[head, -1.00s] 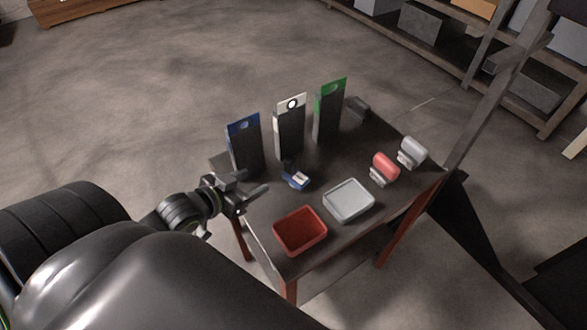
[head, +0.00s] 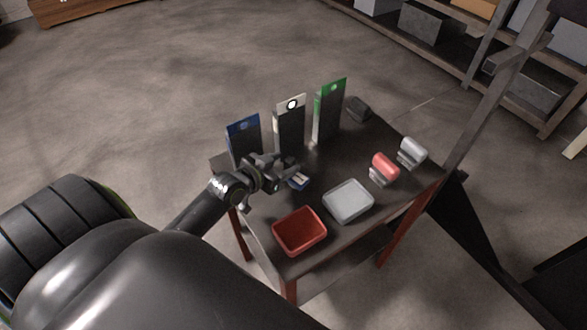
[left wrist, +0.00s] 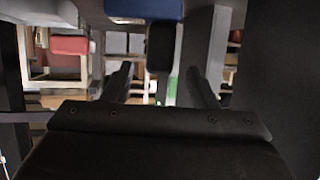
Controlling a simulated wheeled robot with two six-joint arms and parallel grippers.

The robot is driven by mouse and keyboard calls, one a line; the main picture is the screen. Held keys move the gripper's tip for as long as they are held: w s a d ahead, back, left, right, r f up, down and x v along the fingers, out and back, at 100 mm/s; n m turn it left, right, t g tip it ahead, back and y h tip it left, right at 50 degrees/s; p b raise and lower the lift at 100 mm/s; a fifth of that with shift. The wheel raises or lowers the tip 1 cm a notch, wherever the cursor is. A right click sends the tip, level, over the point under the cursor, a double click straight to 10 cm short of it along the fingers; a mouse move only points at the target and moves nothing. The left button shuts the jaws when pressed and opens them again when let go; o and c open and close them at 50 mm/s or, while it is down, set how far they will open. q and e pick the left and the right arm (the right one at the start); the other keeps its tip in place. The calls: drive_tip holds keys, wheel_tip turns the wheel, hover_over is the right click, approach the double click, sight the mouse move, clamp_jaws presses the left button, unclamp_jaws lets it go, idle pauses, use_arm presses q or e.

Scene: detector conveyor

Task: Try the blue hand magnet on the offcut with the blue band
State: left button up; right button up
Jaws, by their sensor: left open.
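The blue hand magnet (head: 298,181) lies on the dark table, partly hidden by my left gripper. The offcut with the blue band (head: 244,136) stands upright at the table's left, its lower part hidden behind my gripper. My left gripper (head: 288,169) is open, right beside the magnet; whether they touch cannot be told. In the left wrist view its two fingers (left wrist: 160,85) are spread apart, with a blue block (left wrist: 145,8), likely the magnet, at the top edge and a dark block beneath it. My right gripper is not in view.
Upright offcuts with a white band (head: 291,122) and a green band (head: 328,112) stand alongside. A red tray (head: 300,250) and a grey tray (head: 349,218) lie at the front. Red (head: 385,166) and grey (head: 412,152) hand magnets are at the right.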

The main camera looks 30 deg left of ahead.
sight(294, 160)
use_arm(q)
drive_tip(key=shift+f+p+x, duration=0.2)
drive_tip(key=shift+p+x, duration=0.25)
drive_tip(key=shift+x, duration=2.15)
drive_tip(key=shift+s, duration=0.1)
drive_tip(key=shift+c, duration=0.4)
clamp_jaws()
